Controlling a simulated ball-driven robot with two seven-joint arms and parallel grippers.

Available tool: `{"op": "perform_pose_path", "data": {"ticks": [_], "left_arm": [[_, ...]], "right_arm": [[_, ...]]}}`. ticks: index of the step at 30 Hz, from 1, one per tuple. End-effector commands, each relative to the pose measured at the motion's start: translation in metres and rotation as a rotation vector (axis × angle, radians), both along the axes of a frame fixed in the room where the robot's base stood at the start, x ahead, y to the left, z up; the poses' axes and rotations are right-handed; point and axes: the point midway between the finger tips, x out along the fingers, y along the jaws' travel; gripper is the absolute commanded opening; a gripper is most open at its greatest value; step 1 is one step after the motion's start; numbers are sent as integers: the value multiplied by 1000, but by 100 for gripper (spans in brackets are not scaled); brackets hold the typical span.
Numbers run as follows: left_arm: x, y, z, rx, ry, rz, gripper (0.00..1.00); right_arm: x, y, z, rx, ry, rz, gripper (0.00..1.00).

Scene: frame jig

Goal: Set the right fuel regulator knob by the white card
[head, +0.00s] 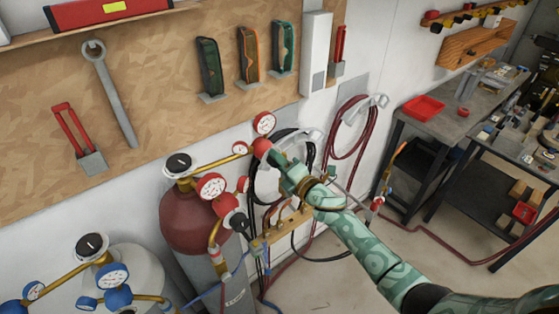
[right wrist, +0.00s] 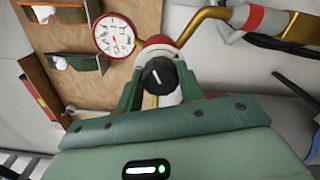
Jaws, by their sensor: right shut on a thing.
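My right gripper (head: 278,162) reaches in from the lower right and is shut at a red regulator (head: 262,147) by the wall. In the right wrist view, a black round knob (right wrist: 159,76) with a white pointer line sits between my two green fingers, with a red and white body (right wrist: 160,42) behind it. The pointer stands nearly upright in that picture, leaning slightly left at the top. A red-rimmed gauge (head: 264,122) is just above; it also shows in the right wrist view (right wrist: 115,35). I cannot pick out a white card for certain. My left gripper is not in view.
A dark red cylinder (head: 190,222) with another red regulator (head: 230,207) stands left of my arm. A grey cylinder (head: 140,268) with blue gauges stands front left. Hoses (head: 352,125) hang on the wall behind. A workbench (head: 440,120) is at right.

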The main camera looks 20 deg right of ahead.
Motion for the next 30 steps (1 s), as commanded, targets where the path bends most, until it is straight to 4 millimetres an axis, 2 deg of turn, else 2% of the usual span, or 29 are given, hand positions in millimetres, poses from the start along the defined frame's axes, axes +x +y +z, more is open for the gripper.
{"op": "perform_pose_path", "data": {"ticks": [15,30], "left_arm": [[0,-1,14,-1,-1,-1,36],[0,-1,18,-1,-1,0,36]], "right_arm": [[0,0,0,395,146,-1,15],[0,0,-2,530,195,-1,15]]}}
